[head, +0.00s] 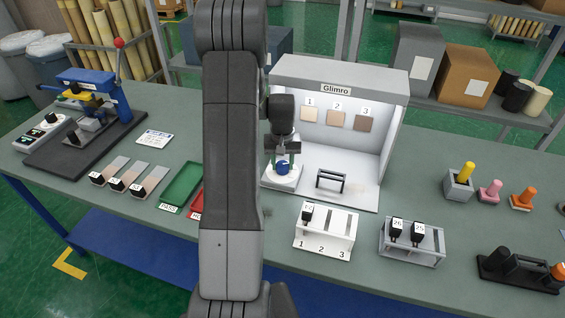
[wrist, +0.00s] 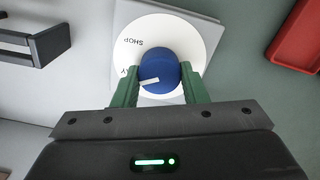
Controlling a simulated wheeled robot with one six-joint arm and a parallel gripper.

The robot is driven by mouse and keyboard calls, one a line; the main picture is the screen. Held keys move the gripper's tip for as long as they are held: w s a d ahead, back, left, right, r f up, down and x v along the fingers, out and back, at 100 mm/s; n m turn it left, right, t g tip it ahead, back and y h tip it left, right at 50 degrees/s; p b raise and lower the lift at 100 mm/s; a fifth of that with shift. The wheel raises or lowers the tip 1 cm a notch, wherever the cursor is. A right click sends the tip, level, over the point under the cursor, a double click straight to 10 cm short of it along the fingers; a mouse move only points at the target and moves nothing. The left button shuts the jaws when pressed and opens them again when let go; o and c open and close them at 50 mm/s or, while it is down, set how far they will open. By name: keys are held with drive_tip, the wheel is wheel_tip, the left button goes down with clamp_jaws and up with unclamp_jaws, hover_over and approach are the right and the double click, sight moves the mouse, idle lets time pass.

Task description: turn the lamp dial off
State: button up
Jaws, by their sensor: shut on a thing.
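The lamp dial is a blue round knob (wrist: 158,72) with a white pointer line, on a white disc (wrist: 190,35) with printed words. "SHOP" is readable; another word at the left is partly hidden by a finger. In the wrist view the pointer line lies nearly level, tilted slightly. My gripper (wrist: 158,84) has its green fingers shut on the knob, one on each side. In the head view the blue dial (head: 283,168) stands at the left front of the white light booth (head: 340,76) marked "Glimro", with my gripper (head: 284,160) over it.
A small black stand (head: 331,180) is on the booth floor. A white numbered rack (head: 325,232) stands in front. A green tray (head: 182,185) and a red tray (head: 197,203) lie left of the booth. My arm hides part of the table.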

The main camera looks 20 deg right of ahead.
sight(282, 164)
drive_tip(key=shift+n+b, duration=0.35)
drive_tip(key=shift+n, duration=0.05)
drive_tip(key=shift+f+n+b, duration=0.1)
drive_tip(key=shift+n+b, duration=0.6)
drive_tip(key=shift+n, duration=0.3)
drive_tip(key=n+b, duration=0.1)
drive_tip(key=n, duration=0.1)
drive_tip(key=shift+n, duration=0.4)
drive_tip(key=n+b, duration=0.2)
drive_tip(key=n, duration=0.4)
drive_tip(key=shift+a, duration=0.15)
drive_tip(key=shift+n, duration=0.3)
drive_tip(key=o, duration=1)
drive_tip(key=shift+r, duration=0.2)
wheel_tip(282, 164, up, 12)
drive_tip(key=shift+f+b, duration=0.1)
drive_tip(key=shift+b, duration=0.75)
